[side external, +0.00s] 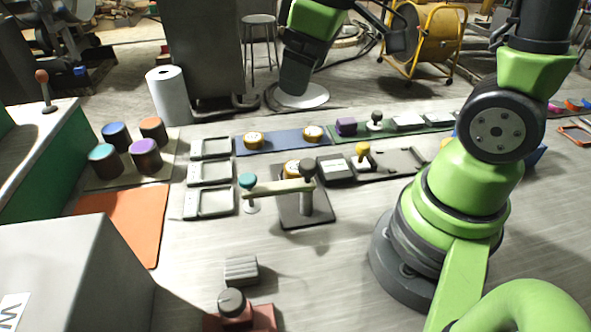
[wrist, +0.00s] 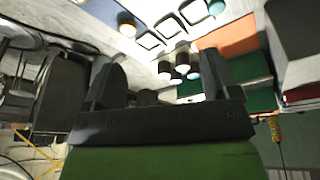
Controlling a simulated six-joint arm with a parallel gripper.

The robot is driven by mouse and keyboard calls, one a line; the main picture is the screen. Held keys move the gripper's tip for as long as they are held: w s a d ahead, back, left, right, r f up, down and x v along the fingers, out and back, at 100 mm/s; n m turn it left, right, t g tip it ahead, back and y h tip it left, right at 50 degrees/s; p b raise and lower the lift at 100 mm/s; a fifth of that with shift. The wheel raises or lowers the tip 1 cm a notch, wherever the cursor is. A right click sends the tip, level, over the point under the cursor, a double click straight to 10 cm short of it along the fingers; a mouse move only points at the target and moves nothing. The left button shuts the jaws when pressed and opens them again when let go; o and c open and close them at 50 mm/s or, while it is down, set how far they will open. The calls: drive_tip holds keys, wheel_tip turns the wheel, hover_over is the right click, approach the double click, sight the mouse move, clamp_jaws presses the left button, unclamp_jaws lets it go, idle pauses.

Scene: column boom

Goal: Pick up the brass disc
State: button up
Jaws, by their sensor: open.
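Several brass-coloured round discs with pale tops show in the side view. One brass disc (side external: 293,168) sits on a dark square plate (side external: 305,212), behind a pale boom on a column, and is partly hidden by it. Two similar discs (side external: 253,138) (side external: 313,133) lie on a blue mat; I cannot tell which is meant. A brass-coloured disc (wrist: 127,26) also shows in the wrist view. My gripper (side external: 295,78) hangs high beyond the blue mat, apart from the discs. In the wrist view my gripper (wrist: 163,80) has its dark fingers spread with nothing held between them.
The boom (side external: 278,187) with a teal knob (side external: 247,180) and dark-capped column (side external: 307,185) crosses the plate. A dark block and yellow knob stand to its right. Trays (side external: 209,202), coloured-top cylinders and an orange mat (side external: 125,222) lie left.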

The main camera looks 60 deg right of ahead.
drive_tip(key=w+d+f+n+g, duration=0.1)
drive_tip(key=w+f+n, duration=0.1)
drive_tip(key=f, duration=0.2)
drive_tip(key=w+d+f+n+g, duration=0.1)
drive_tip(key=d+f+n, duration=0.1)
drive_tip(key=f, duration=0.3)
drive_tip(key=n+g, duration=0.1)
drive_tip(key=n, duration=0.1)
hover_over(295, 167)
wheel_tip(295, 167, down, 7)
drive_tip(key=shift+s+d+f, duration=0.1)
drive_tip(key=shift+s, duration=0.05)
drive_tip(key=shift+f, duration=3.15)
drive_tip(key=c, duration=1.4)
drive_tip(key=shift+w+r, duration=0.1)
drive_tip(key=shift+w, duration=0.1)
